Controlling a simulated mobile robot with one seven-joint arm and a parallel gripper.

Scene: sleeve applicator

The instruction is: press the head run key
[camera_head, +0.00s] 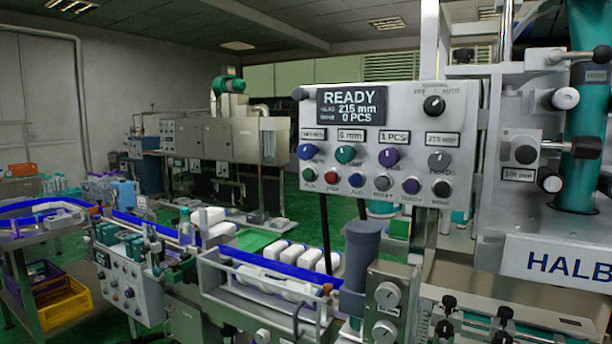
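A grey control panel (390,145) faces me, upright on the machine. Its dark display (352,105) reads READY, 215 mm and 0 PCS. A row of small round keys runs along its lower edge: green (308,174), red (331,177), blue (357,181), grey (383,184), purple (411,186) and dark (441,189). The labels under them are too small to read surely, so I cannot tell which is the head run key by its text. None of the keys is covered. My gripper is not in view.
Larger coloured knobs sit above the keys, and a black selector (434,105) is at the panel's upper right. A conveyor (270,270) with white packs lies below left. A second, smaller panel (128,285) stands at lower left. A teal column (584,120) rises at right.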

